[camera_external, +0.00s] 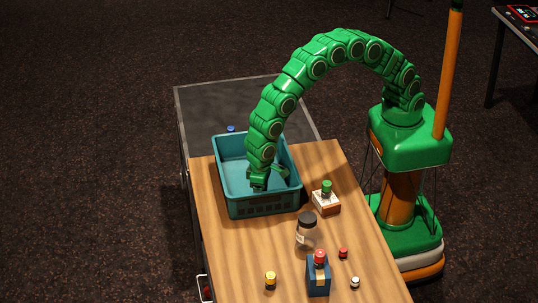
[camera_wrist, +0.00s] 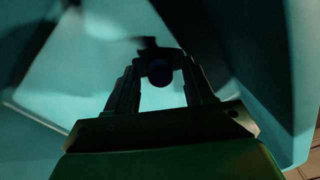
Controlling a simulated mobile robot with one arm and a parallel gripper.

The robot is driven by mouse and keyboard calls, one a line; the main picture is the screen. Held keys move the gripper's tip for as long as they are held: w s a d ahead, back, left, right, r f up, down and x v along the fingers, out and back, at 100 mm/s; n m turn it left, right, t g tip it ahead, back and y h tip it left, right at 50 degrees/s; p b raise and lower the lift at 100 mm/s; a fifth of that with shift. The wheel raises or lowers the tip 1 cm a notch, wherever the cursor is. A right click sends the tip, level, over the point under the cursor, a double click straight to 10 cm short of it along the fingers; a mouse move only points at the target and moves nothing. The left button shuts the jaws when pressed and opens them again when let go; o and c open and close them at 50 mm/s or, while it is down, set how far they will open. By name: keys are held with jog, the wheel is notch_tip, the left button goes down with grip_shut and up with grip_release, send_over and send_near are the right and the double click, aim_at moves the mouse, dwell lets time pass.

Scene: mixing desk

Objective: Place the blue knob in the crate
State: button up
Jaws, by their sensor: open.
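The teal crate (camera_external: 263,209) stands at the far left end of the wooden table. My gripper (camera_external: 269,178) reaches down inside the crate, near its right wall. In the wrist view my gripper (camera_wrist: 159,80) has its fingers apart, with crate walls around it. A dark blue round knob (camera_wrist: 160,72) shows at the gap between the fingertips; I cannot tell whether it touches them. That knob is hidden in the external view.
A small box with a green-topped piece (camera_external: 326,188) stands right of the crate. A black-lidded jar (camera_external: 306,231), a blue box with a red top (camera_external: 319,272), and small yellow (camera_external: 270,280), red (camera_external: 343,253) and white (camera_external: 355,283) pieces stand nearer. The table's left front is clear.

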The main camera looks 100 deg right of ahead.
notch_tip(320, 180, up, 12)
dwell(0.5)
jog(key=shift+s+d, duration=0.1)
jog(key=shift+d, duration=0.05)
jog(key=s+d+r+n, duration=0.1)
jog(key=s+d+r, duration=0.5)
jog(key=s+d, duration=0.3)
jog(key=s+d+r+n, duration=0.2)
jog(key=s+d+r, duration=0.5)
jog(key=s+d, duration=0.5)
jog(key=s, duration=0.6)
jog(key=s+d+n+g, duration=0.1)
jog(key=s+d, duration=0.3)
jog(key=s, duration=0.5)
jog(key=s+d+n, duration=0.1)
jog(key=s+d, duration=0.3)
jog(key=s, duration=0.5)
jog(key=shift+s+r+g, duration=0.15)
jog(key=shift+s+g, duration=0.25)
